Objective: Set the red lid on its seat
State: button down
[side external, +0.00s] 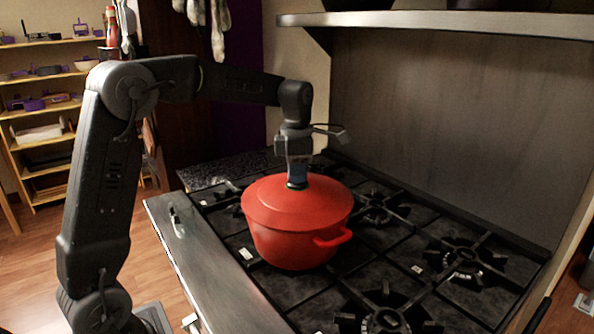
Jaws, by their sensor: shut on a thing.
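The red lid (270,198) is on top of the red pot (292,248), covering its opening. From this view the lid looks level and its rim lies at the pot's rim; whether a thin gap remains cannot be told. The pot stands on the black stove grates, with one side handle (334,238) toward the right front. My gripper (297,180) points straight down above the middle of the lid and is shut on its dark knob, which the fingers partly hide.
The stove top (465,262) has several other burners, empty of cookware. A steel shelf (440,22) hangs above the back wall, higher than my gripper. Wooden shelves (40,120) stand far left.

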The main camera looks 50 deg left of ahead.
jog(key=shift+f, duration=0.15)
dwell(0.5)
jog(key=c, duration=1.4)
grip_release()
jog(key=shift+r, duration=2.35)
